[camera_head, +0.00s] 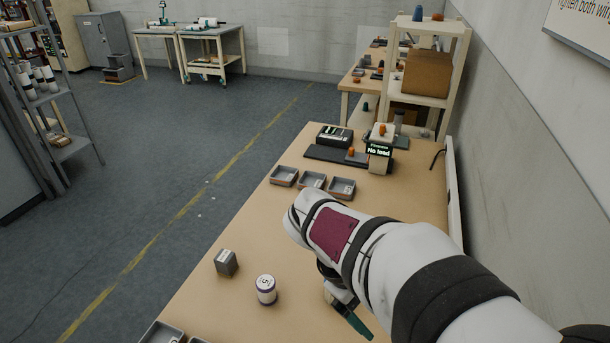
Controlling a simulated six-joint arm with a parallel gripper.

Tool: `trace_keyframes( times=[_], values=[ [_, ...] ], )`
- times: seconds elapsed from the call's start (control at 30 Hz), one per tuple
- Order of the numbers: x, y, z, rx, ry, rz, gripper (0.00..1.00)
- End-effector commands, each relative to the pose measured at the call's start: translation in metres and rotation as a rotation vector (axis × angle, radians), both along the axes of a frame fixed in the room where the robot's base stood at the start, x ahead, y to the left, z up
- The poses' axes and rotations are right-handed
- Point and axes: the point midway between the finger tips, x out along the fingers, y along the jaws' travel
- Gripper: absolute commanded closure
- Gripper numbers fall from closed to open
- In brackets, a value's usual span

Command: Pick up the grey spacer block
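The grey spacer block (226,264) stands on the wooden table (235,305) near its left edge. My gripper (347,314) is low over the table, to the right of the block and well apart from it. The white arm covers much of my gripper. One teal finger shows, and I cannot tell whether it is open or shut.
A white roll (266,290) with dark bands stands upright between the block and my gripper. Small grey trays (312,180) line the table further back, and another tray (161,334) is at the bottom edge. A "No load" display (379,150) stands behind.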

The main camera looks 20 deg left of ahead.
Motion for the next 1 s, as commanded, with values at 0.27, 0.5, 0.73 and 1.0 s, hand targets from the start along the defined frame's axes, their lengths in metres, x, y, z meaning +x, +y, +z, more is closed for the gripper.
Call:
trace_keyframes(
  times=[0.27, 0.5, 0.73, 1.0],
  values=[
    [0.023, 0.316, -0.098, -0.770, -0.068, 1.394, 0.10],
    [-0.023, 0.402, -0.136, -1.044, -0.153, 1.712, 0.10],
    [0.037, 0.400, -0.160, -1.045, -0.151, 1.710, 0.10],
    [0.078, 0.398, -0.176, -1.042, -0.152, 1.708, 0.10]
  ],
)
